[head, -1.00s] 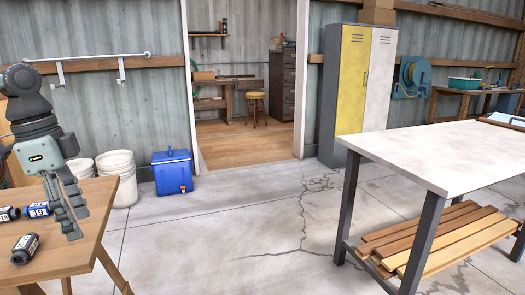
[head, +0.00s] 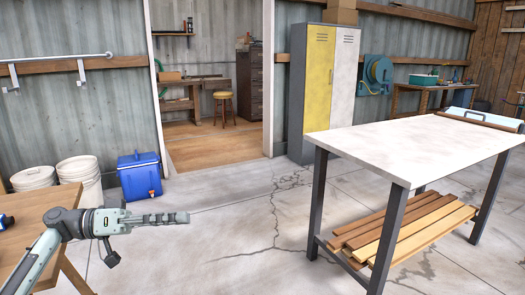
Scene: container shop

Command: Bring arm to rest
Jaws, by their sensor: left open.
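My left gripper (head: 160,219) shows in the head view at the lower left. It points to the right, roughly level, and is open with nothing seen between its fingers. It is out past the right edge of the wooden table (head: 22,240), over the concrete floor. My left arm comes up from the bottom left corner. My right gripper is not in view.
A blue cooler (head: 139,178) and white buckets (head: 82,177) stand by the left wall. A white-topped workbench (head: 400,148) with planks (head: 400,232) on its lower shelf stands at the right. A yellow and white locker (head: 322,95) is behind it. The floor between is clear.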

